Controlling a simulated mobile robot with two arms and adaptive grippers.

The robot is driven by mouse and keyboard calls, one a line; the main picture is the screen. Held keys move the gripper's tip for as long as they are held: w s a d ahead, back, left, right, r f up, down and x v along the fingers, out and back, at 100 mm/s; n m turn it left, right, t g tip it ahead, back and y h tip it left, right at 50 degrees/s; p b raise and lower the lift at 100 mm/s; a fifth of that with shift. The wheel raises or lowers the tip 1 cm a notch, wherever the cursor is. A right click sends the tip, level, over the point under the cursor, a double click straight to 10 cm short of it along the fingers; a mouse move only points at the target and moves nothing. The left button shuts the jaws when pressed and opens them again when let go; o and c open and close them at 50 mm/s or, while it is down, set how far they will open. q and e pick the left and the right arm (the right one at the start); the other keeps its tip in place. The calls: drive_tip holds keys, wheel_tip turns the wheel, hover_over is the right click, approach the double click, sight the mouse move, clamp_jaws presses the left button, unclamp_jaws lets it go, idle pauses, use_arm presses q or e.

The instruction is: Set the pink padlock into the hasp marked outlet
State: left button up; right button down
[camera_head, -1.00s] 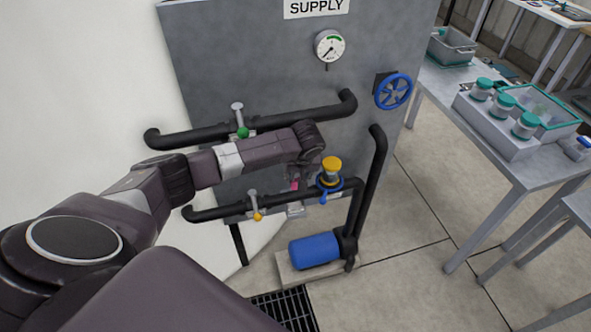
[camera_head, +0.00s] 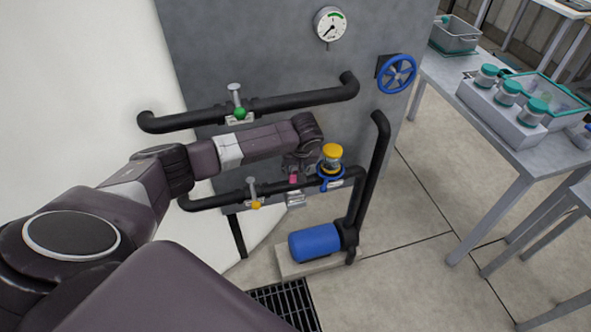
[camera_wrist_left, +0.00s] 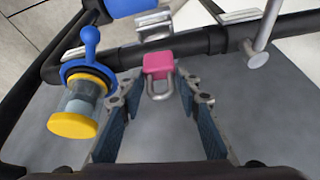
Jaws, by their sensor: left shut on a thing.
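The pink padlock (camera_wrist_left: 158,66) sits between the fingertips of my left gripper (camera_wrist_left: 157,88) in the left wrist view, its grey shackle pointing back toward the wrist. The gripper is shut on it. In the head view the padlock (camera_head: 293,179) shows small and pink below the gripper (camera_head: 296,165), close to the lower black pipe. A metal bracket, perhaps the hasp (camera_wrist_left: 153,27), lies just beyond the padlock in the wrist view. It also shows below the pipe in the head view (camera_head: 295,199). I cannot read any outlet mark. My right gripper is out of view.
A yellow-capped sight glass with a blue handle (camera_head: 331,160) stands right beside the gripper. The lower pipe (camera_head: 215,201) carries a yellow-tipped valve lever (camera_head: 253,190). The upper pipe (camera_head: 300,96) runs above my arm. A blue pump (camera_head: 314,243) sits below.

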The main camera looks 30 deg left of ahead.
use_arm(q)
drive_tip(key=shift+f+b, duration=0.45)
drive_tip(key=shift+f, duration=0.25)
drive_tip(key=shift+f+b, duration=0.65)
drive_tip(key=shift+f, duration=1.05)
drive_tip(key=shift+f+b, duration=0.7)
drive_tip(key=shift+f, duration=0.9)
drive_tip(key=o, duration=1.3)
drive_tip(key=shift+c, duration=0.2)
